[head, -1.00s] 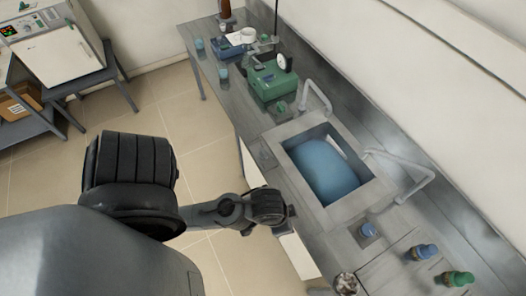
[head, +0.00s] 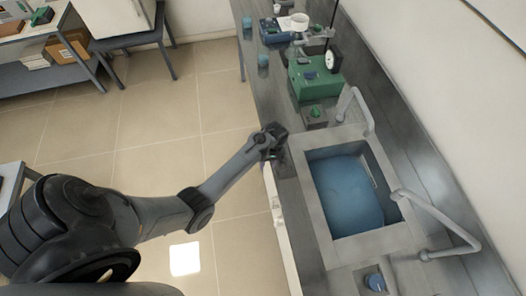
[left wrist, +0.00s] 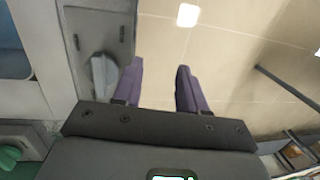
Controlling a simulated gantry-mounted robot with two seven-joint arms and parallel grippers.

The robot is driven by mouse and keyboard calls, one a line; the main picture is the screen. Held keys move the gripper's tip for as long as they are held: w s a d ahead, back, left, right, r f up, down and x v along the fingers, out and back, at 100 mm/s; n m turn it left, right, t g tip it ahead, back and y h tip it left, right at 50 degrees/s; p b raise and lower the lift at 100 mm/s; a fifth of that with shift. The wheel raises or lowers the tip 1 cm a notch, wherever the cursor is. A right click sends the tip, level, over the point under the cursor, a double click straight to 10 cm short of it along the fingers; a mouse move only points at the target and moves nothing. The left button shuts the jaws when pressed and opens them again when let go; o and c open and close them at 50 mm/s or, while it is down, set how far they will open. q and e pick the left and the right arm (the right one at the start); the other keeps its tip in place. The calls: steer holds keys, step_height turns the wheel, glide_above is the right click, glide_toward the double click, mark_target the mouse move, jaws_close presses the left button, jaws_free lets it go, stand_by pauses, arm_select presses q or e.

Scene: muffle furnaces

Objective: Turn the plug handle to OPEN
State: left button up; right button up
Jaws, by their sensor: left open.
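My left gripper (head: 274,147) is over the bench's front edge beside the sink in the head view. In the left wrist view its two purple fingers (left wrist: 159,70) are apart with nothing between them. A pale grey handle (left wrist: 104,76), which looks like the plug handle, sits on a grey plate (left wrist: 98,30) just left of the left finger. The finger overlaps its edge in the picture; I cannot tell whether they touch. Any OPEN marking is not readable. In the head view the gripper hides the handle. My right gripper is not in view.
The sink (head: 318,210) holds blue water (head: 347,195). Bent grey pipes (head: 440,228) stand along its far side. A green device with a gauge (head: 318,82) and a green knob (head: 315,112) are farther up the bench. Open tiled floor (head: 165,125) lies left of the bench.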

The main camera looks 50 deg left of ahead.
arm_select(q)
steer(key=w+r+t, duration=0.2)
steer(key=w+r, duration=0.4)
steer(key=w, duration=0.2)
steer(key=f+b, duration=0.1)
steer(key=f, duration=0.4)
steer(key=f+b, duration=0.1)
steer(key=f, duration=0.4)
steer(key=shift+w+a+f, duration=0.1)
steer(key=shift+w+f, duration=0.1)
steer(key=shift+f, duration=0.05)
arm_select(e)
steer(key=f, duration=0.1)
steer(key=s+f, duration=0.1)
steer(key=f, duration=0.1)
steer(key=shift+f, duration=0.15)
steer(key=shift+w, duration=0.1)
arm_select(q)
jaws_close()
